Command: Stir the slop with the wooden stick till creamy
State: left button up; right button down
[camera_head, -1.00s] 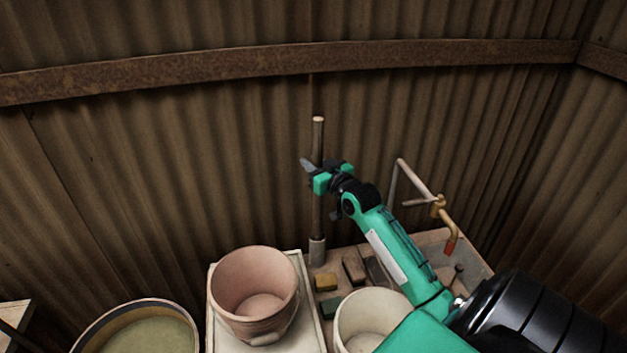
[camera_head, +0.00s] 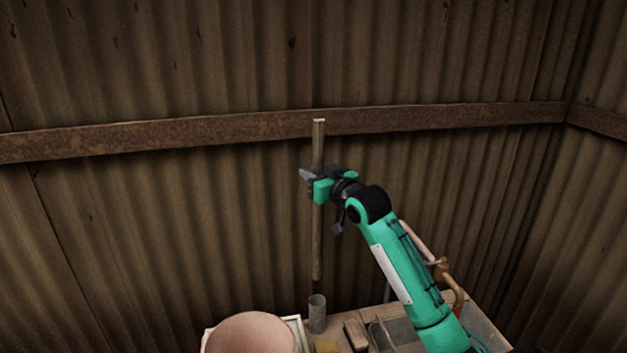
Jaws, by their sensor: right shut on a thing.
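The wooden stick (camera_head: 317,245) stands upright in the middle of the head view. My right gripper (camera_head: 314,188) is shut on its upper half. The stick's lower end hangs free, a little above the grey cylindrical holder (camera_head: 317,314) on the bench. My left gripper is not in view. The slop is out of the frame now.
Small blocks, one brown (camera_head: 356,334), lie on the bench right of the holder. A tap (camera_head: 452,284) is behind my right arm. A corrugated wall with a rusty beam (camera_head: 230,131) closes the back.

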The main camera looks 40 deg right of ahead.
aim_at(314, 121)
notch_tip(314, 121, up, 13)
jog(key=p, duration=1)
jog(key=shift+r, duration=0.1)
dwell(1.0)
